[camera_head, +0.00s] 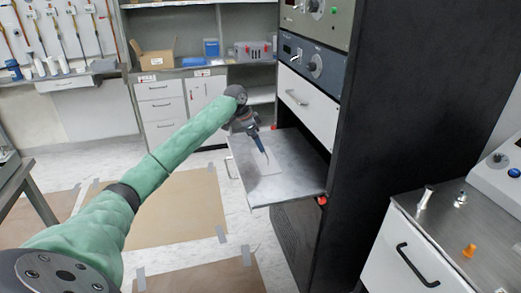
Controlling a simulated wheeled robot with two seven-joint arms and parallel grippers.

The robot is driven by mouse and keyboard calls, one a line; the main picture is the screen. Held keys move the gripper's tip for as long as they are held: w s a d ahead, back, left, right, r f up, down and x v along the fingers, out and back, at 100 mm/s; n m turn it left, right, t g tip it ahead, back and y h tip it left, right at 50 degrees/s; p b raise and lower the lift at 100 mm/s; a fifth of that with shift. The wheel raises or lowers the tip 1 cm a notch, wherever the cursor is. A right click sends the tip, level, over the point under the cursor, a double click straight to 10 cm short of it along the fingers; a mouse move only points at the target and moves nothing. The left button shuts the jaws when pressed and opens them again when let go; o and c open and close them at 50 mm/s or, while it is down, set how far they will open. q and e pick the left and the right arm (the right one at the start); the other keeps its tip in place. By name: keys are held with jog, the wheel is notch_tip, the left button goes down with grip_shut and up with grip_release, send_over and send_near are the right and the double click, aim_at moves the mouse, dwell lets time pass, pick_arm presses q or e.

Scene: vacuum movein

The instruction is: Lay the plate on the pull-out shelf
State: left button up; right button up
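The pull-out shelf (298,188) is a grey metal surface sticking out from the dark rack. A thin pale square that looks like the plate (268,188) is at the shelf's left-middle part; its edges are faint against the metal. My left gripper (265,157) reaches in from the left and points down over the shelf, with its tips at the far edge of the pale square. I cannot tell whether the fingers grip it or whether it lies flat on the shelf. My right gripper is not in view.
The tall black rack (415,120) stands right of the shelf, with a white drawer (308,105) above it. A back workbench (180,72) holds boxes. The taped floor is open.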

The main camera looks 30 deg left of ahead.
pick_arm(q)
jog(key=shift+v, duration=1.95)
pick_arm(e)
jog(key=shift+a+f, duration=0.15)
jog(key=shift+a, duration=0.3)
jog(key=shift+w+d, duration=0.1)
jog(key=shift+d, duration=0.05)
